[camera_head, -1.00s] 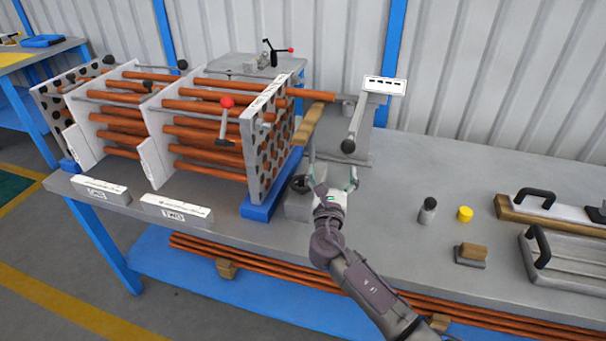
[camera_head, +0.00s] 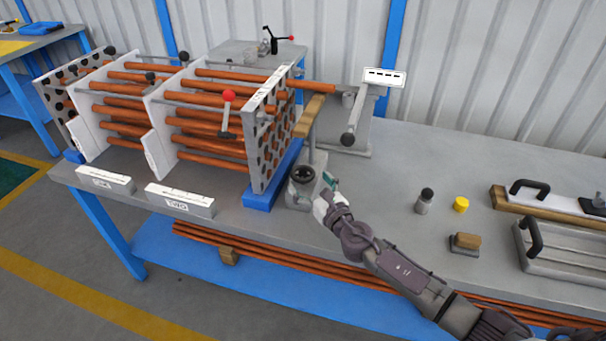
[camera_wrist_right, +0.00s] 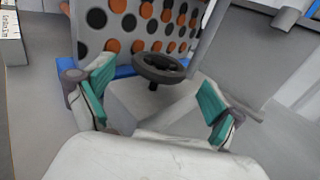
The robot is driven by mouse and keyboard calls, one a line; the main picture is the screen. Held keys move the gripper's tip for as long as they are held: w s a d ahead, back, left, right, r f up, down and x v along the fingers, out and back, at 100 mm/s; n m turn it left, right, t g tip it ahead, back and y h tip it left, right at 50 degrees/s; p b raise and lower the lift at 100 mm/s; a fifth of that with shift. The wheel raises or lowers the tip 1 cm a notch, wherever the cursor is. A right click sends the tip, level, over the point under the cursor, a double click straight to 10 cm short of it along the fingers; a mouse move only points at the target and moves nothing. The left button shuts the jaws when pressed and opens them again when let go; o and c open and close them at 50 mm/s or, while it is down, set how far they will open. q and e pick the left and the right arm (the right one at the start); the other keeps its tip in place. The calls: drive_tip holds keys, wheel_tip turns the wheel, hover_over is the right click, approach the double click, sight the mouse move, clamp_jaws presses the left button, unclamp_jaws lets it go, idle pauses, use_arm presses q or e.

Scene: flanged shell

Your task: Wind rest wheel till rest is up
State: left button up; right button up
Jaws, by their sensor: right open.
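The rest wheel is a small dark handwheel (camera_head: 303,174) on a grey block (camera_head: 300,198) at the right end of the tube bundle. It also shows in the right wrist view (camera_wrist_right: 160,67), between and beyond my fingertips. The rest (camera_head: 309,116) is a wooden-topped bar on a post behind the wheel, with its top close to a copper tube that sticks out. My right gripper (camera_head: 328,192) is just right of the wheel. In the wrist view its teal-padded fingers (camera_wrist_right: 158,100) are spread apart and touch nothing that I can see. My left gripper is not in view.
The tube bundle with its perforated end plate (camera_head: 262,150) stands left of the wheel, above a blue strip (camera_head: 262,201). A grey stand with a lever (camera_head: 348,138) is behind right.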

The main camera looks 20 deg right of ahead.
sight(302, 172)
drive_tip(key=shift+w+a, duration=0.2)
drive_tip(key=shift+w, duration=0.75)
drive_tip(key=shift+w+a, duration=0.2)
drive_tip(key=shift+w, duration=0.7)
drive_tip(key=c, duration=1.1)
drive_tip(key=shift+r+m+h+p, duration=0.1)
drive_tip(key=shift+m+h+p, duration=0.55)
drive_tip(key=shift+h, duration=0.45)
drive_tip(key=shift+c, duration=0.2)
drive_tip(key=shift+a+m+h+p, duration=0.1)
drive_tip(key=shift+m+h+p, duration=0.2)
drive_tip(key=shift+m+h, duration=1.05)
drive_tip(key=shift+h, duration=0.65)
drive_tip(key=shift+m+g+h, duration=0.3)
drive_tip(key=shift+m+h, duration=0.7)
drive_tip(key=shift+h, duration=0.5)
